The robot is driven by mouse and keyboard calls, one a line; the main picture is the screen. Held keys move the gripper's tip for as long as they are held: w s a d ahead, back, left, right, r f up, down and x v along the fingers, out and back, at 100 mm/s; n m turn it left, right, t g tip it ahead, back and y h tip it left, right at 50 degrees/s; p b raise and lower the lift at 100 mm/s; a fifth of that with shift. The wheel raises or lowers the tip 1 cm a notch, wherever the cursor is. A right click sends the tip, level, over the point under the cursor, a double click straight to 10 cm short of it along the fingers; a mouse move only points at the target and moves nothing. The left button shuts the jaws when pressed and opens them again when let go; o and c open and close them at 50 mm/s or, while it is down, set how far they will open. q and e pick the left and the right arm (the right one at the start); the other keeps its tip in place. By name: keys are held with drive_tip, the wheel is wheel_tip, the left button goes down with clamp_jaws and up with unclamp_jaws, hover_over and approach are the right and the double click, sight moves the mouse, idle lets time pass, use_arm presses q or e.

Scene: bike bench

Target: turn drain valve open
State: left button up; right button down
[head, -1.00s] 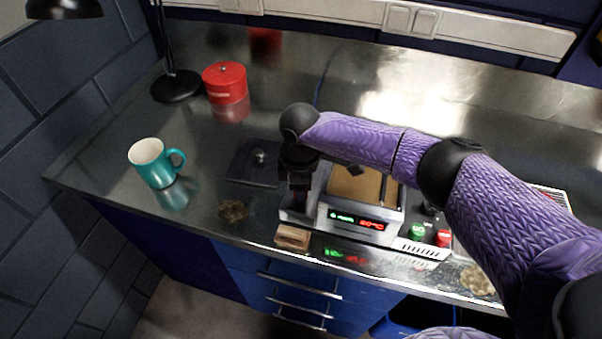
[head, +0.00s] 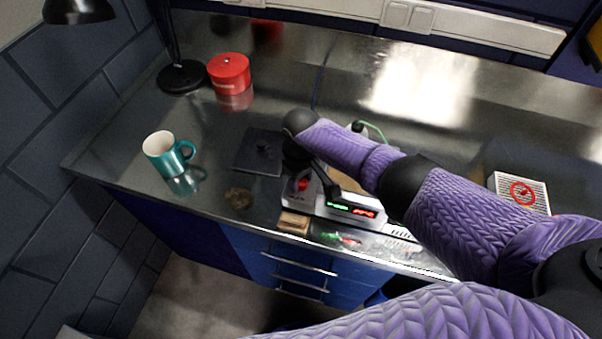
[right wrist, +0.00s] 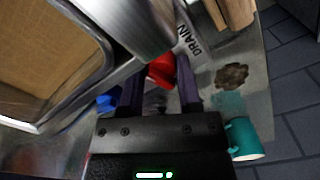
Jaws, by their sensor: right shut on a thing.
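The drain valve has a red handle (right wrist: 162,70) beside a white label reading DRAIN (right wrist: 187,42) in the right wrist view. A small red part, apparently the same handle, shows in the head view (head: 303,185) at the left end of the metal bath unit (head: 322,207). My right gripper (right wrist: 164,80) has its two dark fingers on either side of the red handle and is shut on it. In the head view my right gripper (head: 299,165) is partly hidden by its own wrist. How far the handle is turned is hard to tell. My left gripper is out of view.
A teal mug (head: 163,153), red tin (head: 229,72) and black lamp base (head: 183,77) stand at the left. A dark plate (head: 259,152), a brown stain (head: 238,198) and a wooden block (head: 294,222) lie near the unit. A warning card (head: 521,191) lies at the right.

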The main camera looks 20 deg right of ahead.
drive_tip(key=shift+m, duration=0.4)
drive_tip(key=shift+c, duration=1.4)
unclamp_jaws()
wheel_tip(320, 180, up, 10)
drive_tip(key=p, duration=0.4)
